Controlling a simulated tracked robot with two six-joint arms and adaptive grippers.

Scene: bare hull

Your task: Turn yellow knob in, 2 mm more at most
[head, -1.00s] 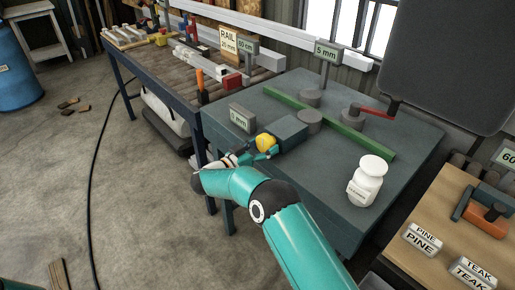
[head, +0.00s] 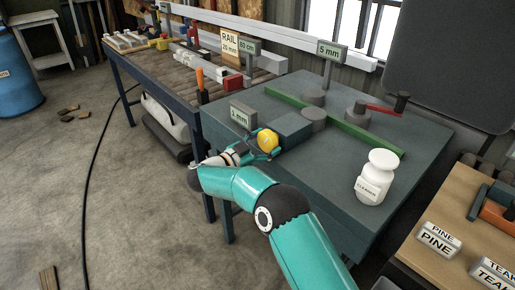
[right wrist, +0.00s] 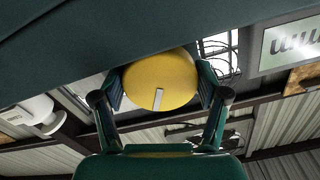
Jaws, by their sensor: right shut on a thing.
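The yellow knob (head: 267,141) sits at the front face of a dark block (head: 294,130) on the grey-green table. In the right wrist view the yellow knob (right wrist: 160,82) shows as a round face with a pale mark pointing down and slightly left. My right gripper (head: 262,147) is at the knob, and in the right wrist view its fingers (right wrist: 161,90) stand on both sides of it, shut on it. A small sign (head: 242,115) reading "1 mm" stands left of the knob. A "5 mm" sign (head: 331,51) stands at the back. My left gripper is not in view.
A green bar (head: 335,122) lies across the table past grey cylinders. A red crank (head: 380,109) is at the back right. A white cleaner bottle (head: 376,178) stands at the front right. A roller bench (head: 180,60) adjoins at left.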

